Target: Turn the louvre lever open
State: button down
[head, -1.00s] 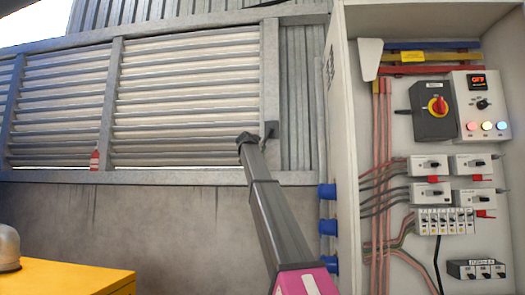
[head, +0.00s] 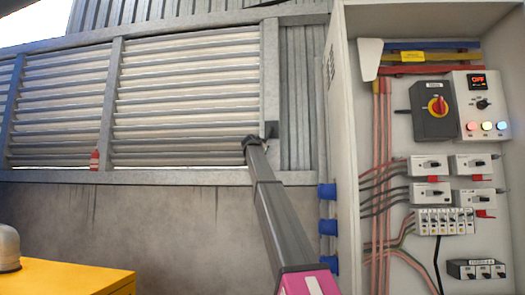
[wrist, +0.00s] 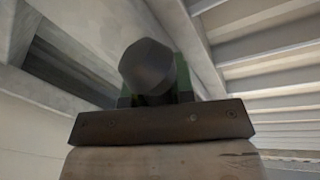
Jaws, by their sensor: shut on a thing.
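The louvre (head: 188,95) is a framed bank of pale slats on the wall at the left in the head view. A small dark lever mount (head: 271,130) sits on its right-hand post. My gripper (head: 253,141) is at the end of my extended arm, just left of and below that mount. In the wrist view, the dark rounded end of the lever (wrist: 147,66) stands up between the jaws of my gripper (wrist: 155,98), which are shut on it. Most of the lever and the jaw tips are hidden in both views.
An open electrical cabinet (head: 346,150) stands to the right of my arm, with blue sockets (head: 327,228) on its side. A yellow box (head: 75,278) is at the lower left. A red tag (head: 95,160) hangs on the louvre frame. Bare wall lies below.

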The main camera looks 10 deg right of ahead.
jog(key=w+a+r+m+g+y, duration=0.1)
jog(key=a+r+m, duration=0.5)
jog(key=m, duration=0.3)
jog(key=shift+w+a+r+y, duration=0.3)
jog(key=shift+w+r+y, duration=0.1)
jog(key=shift+r, duration=0.55)
jog(key=c, duration=1)
grip_release()
jog(key=shift+o, duration=0.2)
jog(key=shift+s, duration=0.1)
jog(key=v, duration=1)
jog(key=shift+s, duration=0.3)
